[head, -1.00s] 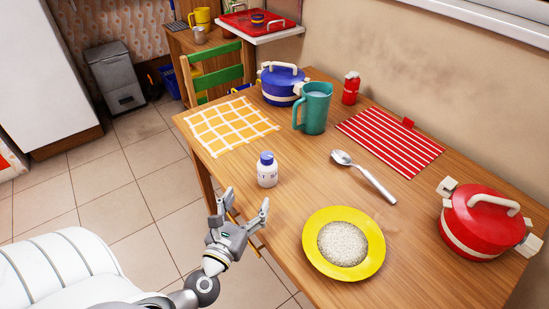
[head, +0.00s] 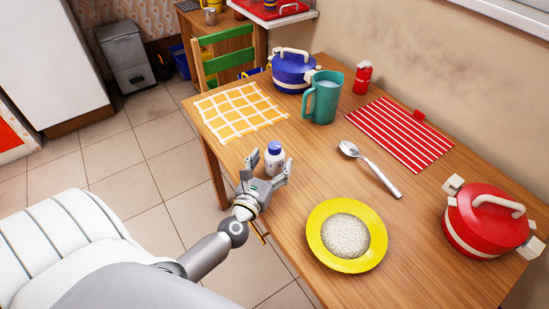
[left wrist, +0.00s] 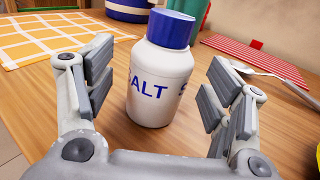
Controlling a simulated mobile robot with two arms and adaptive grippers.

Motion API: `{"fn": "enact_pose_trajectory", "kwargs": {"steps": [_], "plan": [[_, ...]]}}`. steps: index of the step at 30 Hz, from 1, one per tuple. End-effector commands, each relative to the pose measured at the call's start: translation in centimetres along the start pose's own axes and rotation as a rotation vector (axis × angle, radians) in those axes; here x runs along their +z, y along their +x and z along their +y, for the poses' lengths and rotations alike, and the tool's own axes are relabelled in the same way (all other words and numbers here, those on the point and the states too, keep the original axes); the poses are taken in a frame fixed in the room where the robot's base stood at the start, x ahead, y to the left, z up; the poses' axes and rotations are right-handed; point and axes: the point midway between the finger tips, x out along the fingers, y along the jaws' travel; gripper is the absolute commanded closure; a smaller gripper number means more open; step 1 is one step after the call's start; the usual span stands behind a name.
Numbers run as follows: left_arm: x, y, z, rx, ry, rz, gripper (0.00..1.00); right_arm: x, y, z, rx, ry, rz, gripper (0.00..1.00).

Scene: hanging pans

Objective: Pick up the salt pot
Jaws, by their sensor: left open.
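The salt pot (head: 274,160) is a small white jar with a blue lid, upright near the table's left edge. In the left wrist view the salt pot (left wrist: 160,80) shows blue letters "ALT" and stands between the fingers. My left gripper (head: 265,170) is open, with one finger on each side of the pot. In the left wrist view my left gripper (left wrist: 158,95) shows gaps between both fingers and the pot. In the head view the fingers hide the pot's lower part. My right gripper is not in view.
A yellow plate of rice (head: 318,245) and a spoon (head: 372,170) lie to the right on the wooden table. A teal jug (head: 323,100), blue pot (head: 292,75) and yellow checked cloth (head: 235,112) are behind. A red pot (head: 487,222) stands far right.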

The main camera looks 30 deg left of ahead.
Motion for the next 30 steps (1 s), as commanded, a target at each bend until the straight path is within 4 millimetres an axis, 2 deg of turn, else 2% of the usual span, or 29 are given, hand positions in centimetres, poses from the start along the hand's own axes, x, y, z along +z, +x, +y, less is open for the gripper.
{"fn": "enact_pose_trajectory", "kwargs": {"steps": [3, 6, 15, 27, 30], "plan": [[0.1, 1.5, -0.1, 0.0, 0.001, -0.001, 0.24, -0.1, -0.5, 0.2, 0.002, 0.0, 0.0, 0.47], [0.1, 2.2, -0.1, 0.0, 0.001, 0.0, 0.24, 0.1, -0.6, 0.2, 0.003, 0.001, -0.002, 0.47], [0.0, 2.5, -0.1, 0.0, 0.0, 0.001, 0.26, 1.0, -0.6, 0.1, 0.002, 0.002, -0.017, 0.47], [0.0, 2.5, -0.1, 0.0, 0.0, 0.001, 0.77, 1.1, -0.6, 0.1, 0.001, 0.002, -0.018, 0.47], [0.0, 2.5, -0.1, 0.0, 0.0, 0.0, 0.78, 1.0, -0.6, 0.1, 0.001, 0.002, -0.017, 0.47]]}}
